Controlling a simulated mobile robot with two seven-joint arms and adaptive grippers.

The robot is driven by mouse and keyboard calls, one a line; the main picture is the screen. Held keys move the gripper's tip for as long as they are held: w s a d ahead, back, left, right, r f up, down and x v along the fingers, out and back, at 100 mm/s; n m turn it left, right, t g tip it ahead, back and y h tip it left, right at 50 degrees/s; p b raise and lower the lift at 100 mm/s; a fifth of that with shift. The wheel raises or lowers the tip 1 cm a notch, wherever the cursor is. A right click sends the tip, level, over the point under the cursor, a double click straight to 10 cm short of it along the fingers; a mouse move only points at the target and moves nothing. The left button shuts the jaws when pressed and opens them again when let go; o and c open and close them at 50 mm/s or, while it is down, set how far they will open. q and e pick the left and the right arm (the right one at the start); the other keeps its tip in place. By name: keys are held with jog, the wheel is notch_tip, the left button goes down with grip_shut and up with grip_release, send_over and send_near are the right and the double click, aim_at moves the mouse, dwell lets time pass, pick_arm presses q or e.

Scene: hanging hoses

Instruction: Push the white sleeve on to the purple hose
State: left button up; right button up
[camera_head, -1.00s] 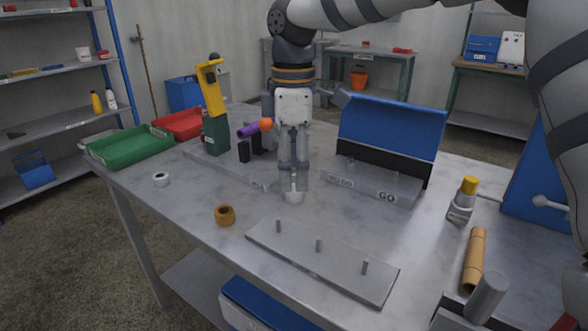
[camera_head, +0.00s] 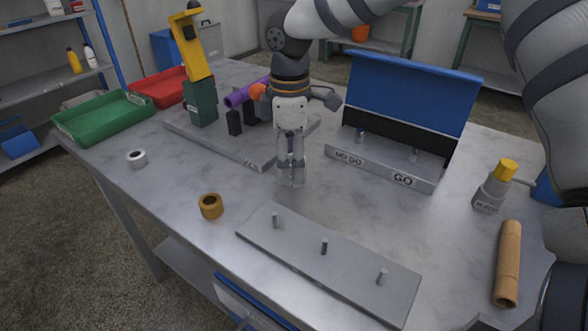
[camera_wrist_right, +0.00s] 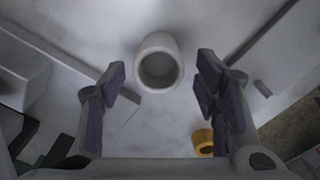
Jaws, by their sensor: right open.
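My right gripper (camera_head: 291,181) points down over the table in the head view, fingers apart. In the right wrist view (camera_wrist_right: 161,72) a white sleeve (camera_wrist_right: 160,42), a short hollow cylinder, shows between the open fingertips, with no clear contact. In the head view this sleeve is mostly hidden by the fingers. The purple hose (camera_head: 236,99) is held in a stand behind and left of the gripper, with an orange round part (camera_head: 258,91) beside it. Its far part is hidden by my arm. My left gripper is not in view.
A white ring (camera_head: 136,158) and an ochre ring (camera_head: 211,206) lie at left. A pegged plate (camera_head: 340,270) is in front. Green (camera_head: 105,118) and red (camera_head: 160,86) trays stand at back left.

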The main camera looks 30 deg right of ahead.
jog(key=shift+f, duration=0.85)
jog(key=c, duration=1.1)
jog(key=shift+r, duration=0.1)
jog(key=shift+c, duration=0.2)
